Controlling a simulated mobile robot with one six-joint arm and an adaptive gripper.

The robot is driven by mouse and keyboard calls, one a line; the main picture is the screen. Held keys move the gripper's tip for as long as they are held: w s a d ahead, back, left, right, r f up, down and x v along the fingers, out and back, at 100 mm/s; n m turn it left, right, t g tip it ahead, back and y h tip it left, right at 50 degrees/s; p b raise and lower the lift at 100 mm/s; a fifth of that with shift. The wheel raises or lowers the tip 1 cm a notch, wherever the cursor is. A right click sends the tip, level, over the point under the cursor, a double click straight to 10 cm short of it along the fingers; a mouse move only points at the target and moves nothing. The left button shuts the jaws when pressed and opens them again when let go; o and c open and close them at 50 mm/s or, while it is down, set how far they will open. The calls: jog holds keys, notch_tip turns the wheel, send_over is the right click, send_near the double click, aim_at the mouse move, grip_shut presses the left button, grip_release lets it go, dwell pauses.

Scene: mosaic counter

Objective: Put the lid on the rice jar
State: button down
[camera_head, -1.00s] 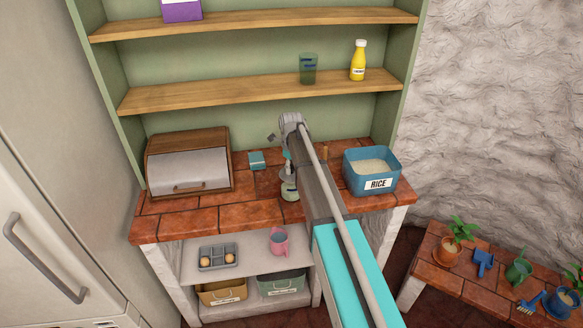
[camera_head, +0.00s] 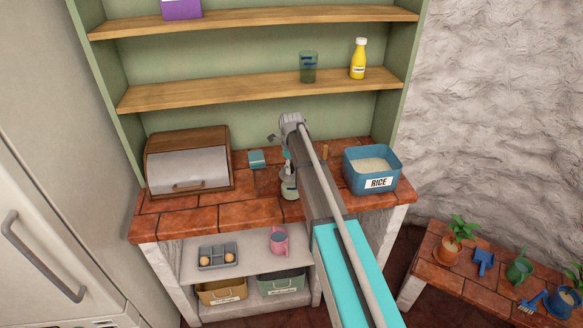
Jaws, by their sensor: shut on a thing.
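The rice jar is a blue, open-topped, square container (camera_head: 372,182) with a white RICE label. It stands at the right end of the brick-tiled counter, and pale rice shows inside it. My gripper (camera_head: 286,157) is left of the jar, over the middle of the counter, and is largely hidden by my own arm. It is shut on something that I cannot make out. I cannot pick out a lid. A small pale bottle-like thing (camera_head: 289,188) shows just below the gripper, partly covered by my arm; I cannot tell if they touch.
A bread box (camera_head: 188,170) stands on the counter's left, with a teal block (camera_head: 257,158) to its right. A brown upright thing (camera_head: 325,152) shows behind my arm. Shelves above hold a green glass (camera_head: 308,67) and yellow bottle (camera_head: 358,59). Bare counter lies at the front.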

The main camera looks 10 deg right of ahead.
dwell(0.3)
jog(key=shift+c, duration=1)
grip_release()
jog(key=shift+o, duration=0.2)
jog(key=shift+o, duration=0.8)
jog(key=shift+r, duration=0.1)
jog(key=shift+r+p, duration=3.4)
jog(key=shift+p, duration=0.15)
